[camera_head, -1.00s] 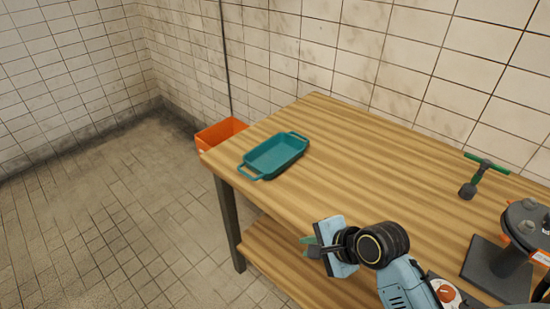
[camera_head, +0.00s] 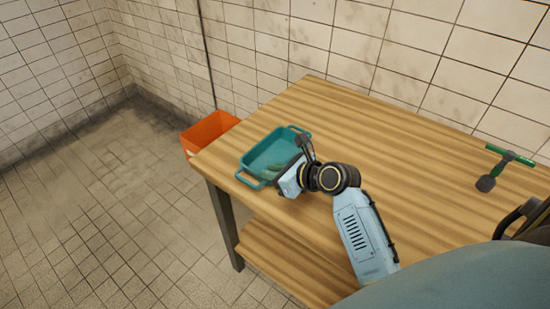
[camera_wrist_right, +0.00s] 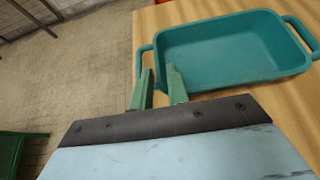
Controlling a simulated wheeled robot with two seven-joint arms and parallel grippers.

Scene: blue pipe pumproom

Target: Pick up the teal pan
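The teal pan (camera_head: 262,152) is a shallow rectangular dish with a loop handle at each end. It lies upright on the wooden table, near its left corner. My right gripper (camera_head: 272,172) reaches over the pan's near side, close to the near-left handle. In the wrist view its two green fingers (camera_wrist_right: 160,82) stand apart with nothing visibly clamped between them. Whether they touch the pan is unclear. My left gripper is in neither current view.
The wooden table (camera_head: 390,140) has clear space behind and right of the pan. An orange bin (camera_head: 208,130) is on the floor beyond the table's left edge. A tiled wall borders the back.

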